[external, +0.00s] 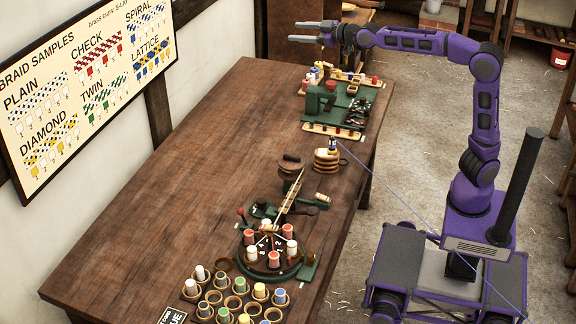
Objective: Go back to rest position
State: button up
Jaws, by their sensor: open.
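My gripper (312,33) is at the top of the external view, at the end of my raised purple arm. It points left, above and beyond the far end of the wooden table (160,190). Its two grey fingers are apart, and I see nothing between them. It touches nothing that I can make out.
The table holds a round green stand with several bobbins (273,260), a rack of cups (225,304), a coiled rope stack (327,160) and a green station (330,100). A thin blue line (385,187) runs from the table past my base. The table's left half is clear.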

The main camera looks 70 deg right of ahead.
jog(key=s+d+r+n+t+y, duration=0.1)
jog(key=s+r+n+t+y, duration=0.2)
jog(key=r, duration=1.3)
jog(key=s+f+m+g+y, duration=0.15)
jog(key=s+f+g, duration=0.4)
jog(key=f, duration=0.85)
jog(key=s+a+f+m+g+h, duration=0.1)
jog(key=s+a+f+g, duration=0.3)
jog(key=s+f, duration=0.9)
jog(key=s+a+f+m+g+h, duration=0.1)
jog(key=s+a+f+m+g, duration=0.2)
jog(key=s+f, duration=1.1)
jog(key=s+a+g, duration=0.1)
jog(key=s, duration=0.1)
jog(key=shift+s+f+b, duration=0.25)
jog(key=shift+s+b, duration=0.1)
jog(key=shift+s, duration=0.05)
jog(key=shift+a+m, duration=0.1)
jog(key=shift+m, duration=0.15)
